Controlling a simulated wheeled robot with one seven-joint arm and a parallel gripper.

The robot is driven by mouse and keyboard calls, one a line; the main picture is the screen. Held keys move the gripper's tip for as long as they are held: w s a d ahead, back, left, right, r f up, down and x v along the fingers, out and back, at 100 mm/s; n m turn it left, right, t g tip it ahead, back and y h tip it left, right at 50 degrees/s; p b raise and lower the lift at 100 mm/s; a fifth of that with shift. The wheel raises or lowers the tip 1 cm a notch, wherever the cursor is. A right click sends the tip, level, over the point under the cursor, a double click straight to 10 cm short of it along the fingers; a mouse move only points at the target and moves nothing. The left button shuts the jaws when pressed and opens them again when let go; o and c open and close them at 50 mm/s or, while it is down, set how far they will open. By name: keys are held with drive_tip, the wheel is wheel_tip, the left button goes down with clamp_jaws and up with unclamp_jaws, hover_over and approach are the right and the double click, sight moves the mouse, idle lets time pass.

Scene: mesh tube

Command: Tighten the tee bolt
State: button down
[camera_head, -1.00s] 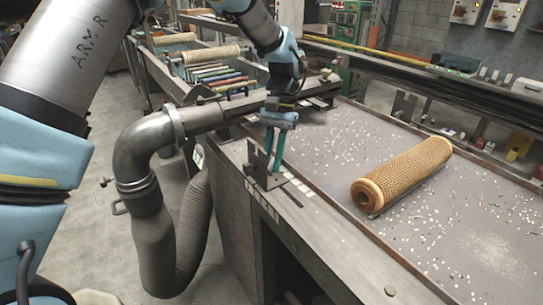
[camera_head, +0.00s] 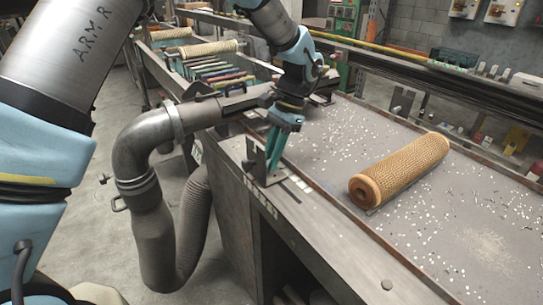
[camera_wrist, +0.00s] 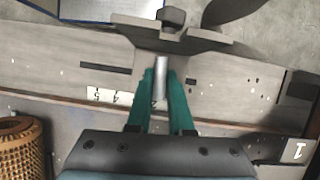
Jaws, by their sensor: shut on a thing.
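My gripper (camera_head: 269,167), with green fingers, leans over the near edge of the bench at a small upright dark bracket (camera_head: 254,158). In the wrist view, the fingers (camera_wrist: 162,76) are shut on a short silver rod, which I take to be the tee bolt (camera_wrist: 162,66). The rod runs up to a dark clamp plate (camera_wrist: 205,37) with a blocky head (camera_wrist: 171,17) on its far side. The rod's lower end is partly hidden between the fingers. In the head view, the fingers and bracket hide the rod.
A tan mesh tube (camera_head: 402,170) lies on the bench top (camera_head: 330,150), right of my gripper. A grey elbow duct (camera_head: 143,145) stands left of the bench. Number labels (camera_wrist: 108,96) lie along the slotted bench edge. More tubes lie on a rack behind.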

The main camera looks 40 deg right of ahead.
drive_tip(key=shift+d, duration=0.1)
drive_tip(key=c, duration=1.1)
unclamp_jaws()
drive_tip(key=b+v, duration=0.2)
drive_tip(key=v, duration=0.9)
drive_tip(key=shift+b, duration=0.35)
drive_tip(key=shift+f, duration=0.1)
